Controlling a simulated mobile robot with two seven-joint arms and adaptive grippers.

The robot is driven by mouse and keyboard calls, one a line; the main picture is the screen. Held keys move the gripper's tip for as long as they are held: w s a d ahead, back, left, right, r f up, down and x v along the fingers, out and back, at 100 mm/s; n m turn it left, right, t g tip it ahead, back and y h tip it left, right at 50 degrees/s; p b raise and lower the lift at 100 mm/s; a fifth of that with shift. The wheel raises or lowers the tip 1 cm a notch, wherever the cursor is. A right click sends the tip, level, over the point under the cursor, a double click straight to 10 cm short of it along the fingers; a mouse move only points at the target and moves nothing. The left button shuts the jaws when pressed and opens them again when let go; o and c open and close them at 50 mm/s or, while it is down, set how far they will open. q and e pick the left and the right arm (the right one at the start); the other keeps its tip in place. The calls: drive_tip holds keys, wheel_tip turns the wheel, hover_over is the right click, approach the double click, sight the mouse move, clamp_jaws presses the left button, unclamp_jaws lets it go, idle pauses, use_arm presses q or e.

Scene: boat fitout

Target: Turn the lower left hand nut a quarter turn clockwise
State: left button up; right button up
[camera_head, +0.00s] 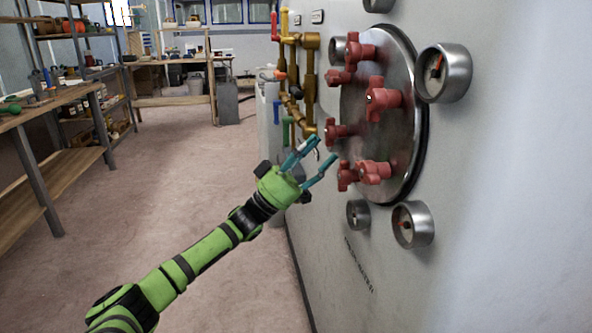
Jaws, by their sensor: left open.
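A round steel hatch (392,135) on the grey wall carries several red hand nuts. The lower left hand nut (346,176) is at the hatch's lower left, partly overlapped by another red nut (374,172) nearer to me. A further red nut (336,132) sits above it on the left edge. My left gripper (322,152) has teal fingers spread open, pointing up and right toward the lower left nuts. Nothing is between the fingers. In the picture the fingertips are just left of the nuts; I cannot tell the exact gap in depth. My right gripper is not in view.
Round gauges (444,72) (413,224) stick out of the wall around the hatch. Brass pipes (308,80) with coloured valve handles are left of it. A workbench (60,105) and shelves stand far left. The floor (170,210) between is clear.

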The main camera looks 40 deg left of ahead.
use_arm(q)
drive_tip(key=v, duration=0.9)
drive_tip(key=shift+s+a+f, duration=0.2)
drive_tip(key=shift+s+f, duration=0.05)
drive_tip(key=shift+f, duration=0.05)
